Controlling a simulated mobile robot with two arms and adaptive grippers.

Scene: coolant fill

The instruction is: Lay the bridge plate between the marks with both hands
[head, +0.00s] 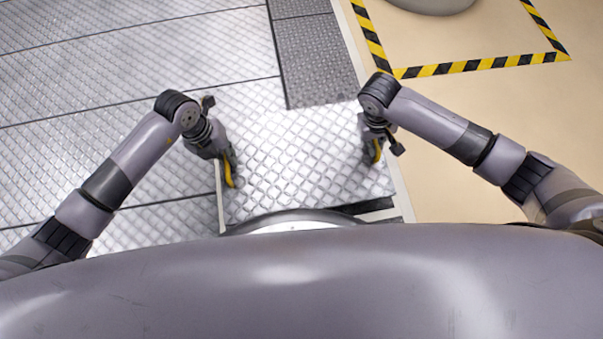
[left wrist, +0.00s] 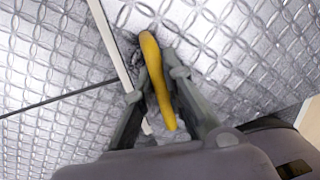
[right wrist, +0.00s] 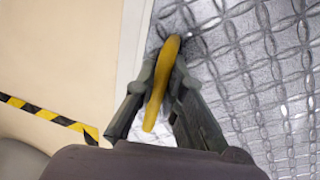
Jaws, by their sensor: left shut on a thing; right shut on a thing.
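The bridge plate (head: 295,160) is a silver diamond-tread plate in front of my body in the head view, with a yellow handle at each side. My left gripper (head: 229,172) is shut on the left yellow handle (left wrist: 157,80). My right gripper (head: 375,150) is shut on the right yellow handle (right wrist: 162,80). The plate looks roughly level; I cannot tell whether it touches the floor. My body hides part of its near edge. I cannot clearly make out the marks; a pale strip (head: 403,195) runs beside the plate's right edge.
Silver tread flooring (head: 130,50) lies to the left, and a dark grey textured strip (head: 315,55) lies beyond the plate. Black and light bands (head: 378,206) show at its near right corner. Beige floor (head: 475,120) to the right carries a yellow-black striped outline (head: 480,65) around a grey object (head: 432,4).

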